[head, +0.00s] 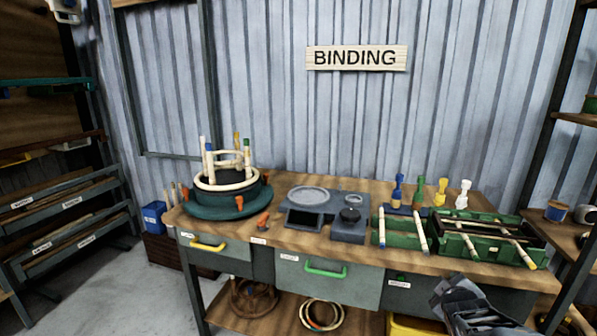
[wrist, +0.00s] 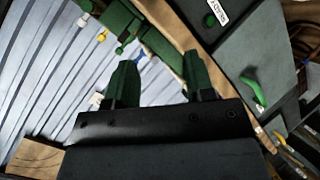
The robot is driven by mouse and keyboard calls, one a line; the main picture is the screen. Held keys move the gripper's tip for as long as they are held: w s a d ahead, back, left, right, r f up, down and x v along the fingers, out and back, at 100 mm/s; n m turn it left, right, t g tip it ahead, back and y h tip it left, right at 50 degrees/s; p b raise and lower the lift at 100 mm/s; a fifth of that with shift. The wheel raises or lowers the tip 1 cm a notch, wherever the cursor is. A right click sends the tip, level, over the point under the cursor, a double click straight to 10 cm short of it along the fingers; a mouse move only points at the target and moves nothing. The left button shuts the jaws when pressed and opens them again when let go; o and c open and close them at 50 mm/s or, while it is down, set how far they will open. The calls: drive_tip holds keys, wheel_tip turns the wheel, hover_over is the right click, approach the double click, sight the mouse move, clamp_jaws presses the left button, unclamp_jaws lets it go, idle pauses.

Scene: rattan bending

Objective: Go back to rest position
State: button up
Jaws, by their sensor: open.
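My gripper (head: 442,290) shows at the lower right of the head view, in front of the workbench (head: 395,259) near its front edge. It is apart from the things on the bench. In the wrist view its two dark green fingers stand apart, and the gap between them (wrist: 160,74) is empty. The wrist view is tilted, with the bench's drawer fronts on the right and the corrugated wall on the left.
On the bench are a round rattan frame (head: 226,182) on a green turntable (head: 190,208), a grey scale-like unit (head: 349,232), coloured bottles (head: 441,190) and a green rack with rods (head: 470,246). Shelves stand at both sides. Grey floor (head: 165,290) is clear at left.

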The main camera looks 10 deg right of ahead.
drive_tip(key=s+a+r+m+g+y+p, duration=0.3)
drive_tip(key=s+a+r+p, duration=0.2)
drive_tip(key=a+r+p, duration=0.3)
drive_tip(key=s+a+r+m+g+y+p, duration=0.2)
drive_tip(key=a+r+p, duration=0.7)
drive_tip(key=a, duration=0.6)
drive_tip(key=s+g+y, duration=0.1)
drive_tip(key=s+g, duration=0.1)
drive_tip(key=s, duration=0.1)
drive_tip(key=shift+r+m, duration=0.25)
drive_tip(key=shift+m, duration=0.15)
